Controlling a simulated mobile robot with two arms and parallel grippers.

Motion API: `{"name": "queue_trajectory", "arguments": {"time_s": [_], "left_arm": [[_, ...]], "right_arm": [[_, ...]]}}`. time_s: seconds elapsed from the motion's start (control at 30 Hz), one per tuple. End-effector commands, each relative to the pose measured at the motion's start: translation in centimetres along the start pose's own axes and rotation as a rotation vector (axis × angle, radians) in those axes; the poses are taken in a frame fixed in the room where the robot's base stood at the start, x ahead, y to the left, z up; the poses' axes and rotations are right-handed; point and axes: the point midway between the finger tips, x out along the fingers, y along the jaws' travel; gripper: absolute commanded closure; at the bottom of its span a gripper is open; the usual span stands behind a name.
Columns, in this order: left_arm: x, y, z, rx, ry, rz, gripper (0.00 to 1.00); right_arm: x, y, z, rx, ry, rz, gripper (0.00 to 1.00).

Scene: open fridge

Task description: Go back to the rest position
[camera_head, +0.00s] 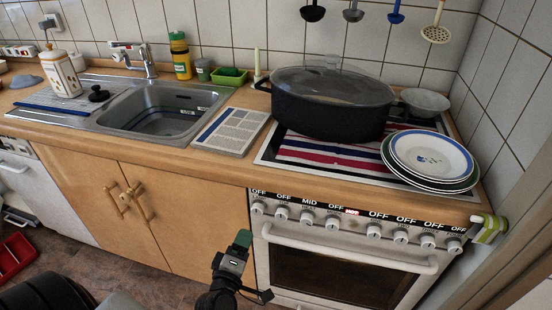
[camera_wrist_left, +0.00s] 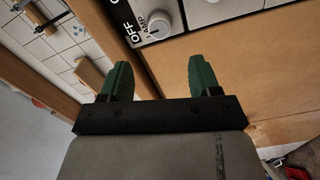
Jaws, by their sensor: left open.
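My left gripper (camera_head: 242,240) is in front of the oven's left edge and the wooden cabinet doors, below the counter. In the left wrist view its two green fingers (camera_wrist_left: 162,78) stand apart with nothing between them. Part of the stove's front panel (camera_wrist_left: 190,18), with a knob and lettering, shows beyond the fingers. My right gripper is not in view.
The white oven (camera_head: 340,270) has a handle bar and a row of knobs. A black roasting pot (camera_head: 325,110) and stacked plates (camera_head: 430,157) stand on the stove. A sink (camera_head: 165,108) is at left. A red crate (camera_head: 14,256) lies on the floor, lower left.

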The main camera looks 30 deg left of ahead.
Motion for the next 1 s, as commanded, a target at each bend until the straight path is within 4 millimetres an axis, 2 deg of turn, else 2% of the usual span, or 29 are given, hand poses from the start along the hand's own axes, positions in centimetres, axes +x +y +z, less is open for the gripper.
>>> {"name": "queue_trajectory", "arguments": {"time_s": [0.17, 0.27, 0.37, 0.47, 0.5, 0.57, 0.6, 0.67, 0.7, 0.83, 0.9, 1.0], "left_arm": [[0.0, -0.2, 0.1, 0.004, -0.003, -0.004, 0.37], [-0.2, -1.8, 1.0, 0.049, -0.034, -0.041, 0.37], [-1.1, -5.8, 3.4, 0.167, -0.121, -0.130, 0.37], [-3.3, -11.7, 6.5, 0.350, -0.268, -0.252, 0.37], [-4.7, -14.2, 7.7, 0.431, -0.337, -0.300, 0.37], [-7.0, -17.9, 9.2, 0.551, -0.448, -0.369, 0.37], [-8.9, -20.2, 10.1, 0.631, -0.527, -0.411, 0.37], [-11.9, -23.6, 11.0, 0.748, -0.648, -0.469, 0.37], [-14.1, -25.7, 11.4, 0.824, -0.733, -0.505, 0.37], [-21.8, -31.5, 11.4, 1.059, -1.019, -0.598, 0.37], [-25.7, -33.8, 10.8, 1.165, -1.161, -0.632, 0.37], [-30.2, -35.9, 9.5, 1.281, -1.331, -0.660, 0.37]], "right_arm": [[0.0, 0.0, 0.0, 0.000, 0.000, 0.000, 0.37], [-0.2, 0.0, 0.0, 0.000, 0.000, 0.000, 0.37], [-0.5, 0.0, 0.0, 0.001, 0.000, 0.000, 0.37], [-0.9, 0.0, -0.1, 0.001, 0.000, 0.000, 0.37], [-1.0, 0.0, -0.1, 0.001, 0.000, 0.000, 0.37], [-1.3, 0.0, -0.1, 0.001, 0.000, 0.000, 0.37], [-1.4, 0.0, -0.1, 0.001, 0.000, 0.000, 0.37], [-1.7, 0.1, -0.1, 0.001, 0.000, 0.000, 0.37], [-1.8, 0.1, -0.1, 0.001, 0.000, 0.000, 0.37], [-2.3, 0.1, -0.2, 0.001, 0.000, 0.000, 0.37], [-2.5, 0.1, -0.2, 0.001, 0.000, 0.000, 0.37], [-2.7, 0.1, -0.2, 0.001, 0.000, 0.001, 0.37]]}}
